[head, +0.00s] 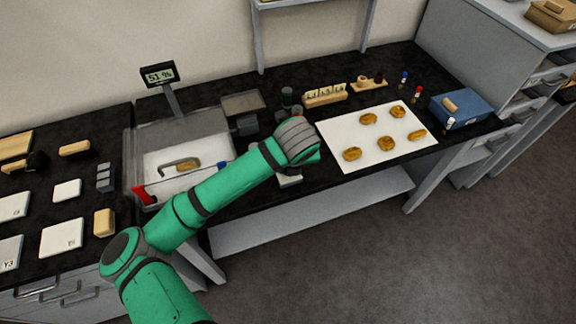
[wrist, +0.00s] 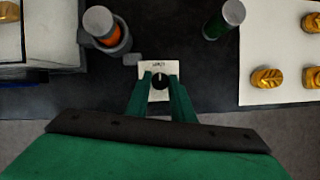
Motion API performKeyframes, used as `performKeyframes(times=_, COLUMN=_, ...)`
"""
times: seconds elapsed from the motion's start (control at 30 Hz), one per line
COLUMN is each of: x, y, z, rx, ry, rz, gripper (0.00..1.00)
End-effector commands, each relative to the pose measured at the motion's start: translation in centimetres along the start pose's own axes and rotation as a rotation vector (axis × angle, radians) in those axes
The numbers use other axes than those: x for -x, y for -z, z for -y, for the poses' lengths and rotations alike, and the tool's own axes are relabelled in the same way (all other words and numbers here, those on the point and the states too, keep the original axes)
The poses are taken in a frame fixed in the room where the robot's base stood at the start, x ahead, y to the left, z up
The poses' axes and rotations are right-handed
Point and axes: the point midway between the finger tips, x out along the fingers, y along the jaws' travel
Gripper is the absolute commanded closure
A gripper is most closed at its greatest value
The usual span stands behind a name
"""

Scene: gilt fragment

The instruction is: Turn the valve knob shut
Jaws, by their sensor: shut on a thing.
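The valve knob (wrist: 160,81) is a small dark round knob on a white labelled plate (wrist: 158,66) in the wrist view. The label is too small to read surely. My gripper (wrist: 161,88) reaches it from the near side, with one green finger on each side of the knob, shut on it. In the head view my green arm reaches across to the black bench and its wrist hides the knob and the fingers. A pale block edge (head: 289,181) shows just below my wrist there. The knob's pointer position cannot be told.
An orange-filled cylinder (wrist: 105,29) and a green cylinder (wrist: 223,18) stand beyond the plate, left and right. A white sheet with golden pieces (head: 372,160) lies to the right. A grey balance-like tray (head: 151,134) with a display reading about 51 % (head: 158,76) stands left.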

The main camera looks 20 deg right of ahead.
Motion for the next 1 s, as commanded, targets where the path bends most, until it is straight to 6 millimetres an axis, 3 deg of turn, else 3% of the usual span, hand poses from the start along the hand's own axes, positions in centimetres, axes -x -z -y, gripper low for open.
performKeyframes(times=0.5, x=-0.02, y=0.10, z=0.06, rx=0.019, ry=-0.007, rz=-0.003, gripper=1.00)
performKeyframes(times=0.53, x=-0.02, y=0.10, z=0.06, rx=0.018, ry=-0.007, rz=-0.003, gripper=0.76)
performKeyframes(times=0.6, x=-0.02, y=0.09, z=0.06, rx=0.018, ry=-0.007, rz=-0.002, gripper=0.60)
performKeyframes(times=1.0, x=0.57, y=-0.02, z=0.06, rx=0.018, ry=-0.007, rz=0.001, gripper=0.60)
